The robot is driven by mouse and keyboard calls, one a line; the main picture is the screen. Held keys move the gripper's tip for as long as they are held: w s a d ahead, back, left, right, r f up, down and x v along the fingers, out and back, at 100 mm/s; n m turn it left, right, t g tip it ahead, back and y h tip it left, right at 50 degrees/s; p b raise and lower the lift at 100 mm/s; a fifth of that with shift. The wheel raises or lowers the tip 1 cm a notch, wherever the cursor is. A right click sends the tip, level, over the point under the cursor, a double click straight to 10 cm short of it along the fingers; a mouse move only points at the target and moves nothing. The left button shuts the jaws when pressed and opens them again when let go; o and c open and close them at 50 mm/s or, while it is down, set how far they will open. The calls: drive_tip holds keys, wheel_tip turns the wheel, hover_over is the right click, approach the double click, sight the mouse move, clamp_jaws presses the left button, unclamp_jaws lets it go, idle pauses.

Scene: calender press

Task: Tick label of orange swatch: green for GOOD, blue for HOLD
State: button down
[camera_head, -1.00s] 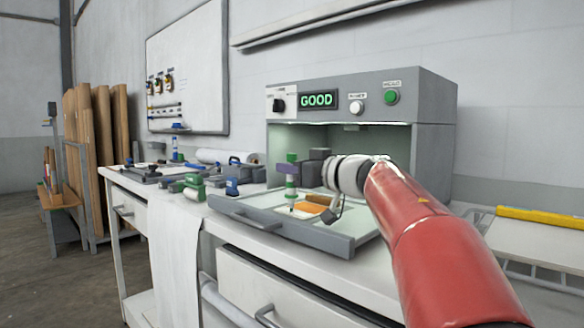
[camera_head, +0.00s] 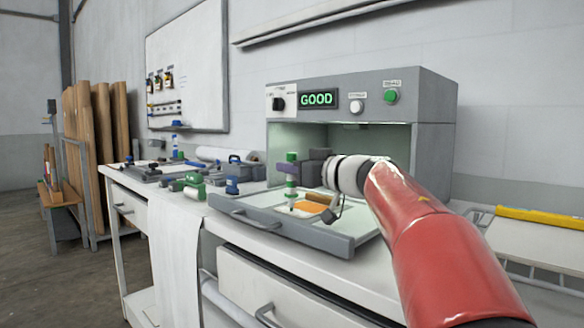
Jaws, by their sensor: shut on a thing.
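My gripper (camera_head: 290,171) is shut on a green-capped marker (camera_head: 291,157). It holds the marker upright over the pulled-out drawer tray (camera_head: 338,243) of the grey press. The marker's tip is at or just above the pale sheet in the tray, left of the orange swatch (camera_head: 311,208); I cannot tell whether it touches. The swatch's label and any mark on it are too small to make out. The display (camera_head: 318,99) on the press reads GOOD in green letters.
A blue-topped marker (camera_head: 175,149) stands at the back left of the white bench. Green and blue tools (camera_head: 191,186) lie left of the tray. The press housing (camera_head: 434,145) stands behind my arm. A yellow bar (camera_head: 540,217) lies at the right.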

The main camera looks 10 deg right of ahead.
drive_tip(key=shift+d, duration=0.1)
drive_tip(key=shift+s+d+p, duration=0.1)
drive_tip(key=shift+d+p, duration=0.15)
drive_tip(key=shift+p, duration=0.25)
drive_tip(key=shift+s+d, duration=0.1)
drive_tip(key=shift+d, duration=0.05)
drive_tip(key=shift+d, duration=0.1)
drive_tip(key=shift+s+d+p, duration=0.15)
drive_tip(key=shift+d+p, duration=0.2)
drive_tip(key=shift+d, duration=0.05)
idle(0.5)
drive_tip(key=shift+r, duration=3)
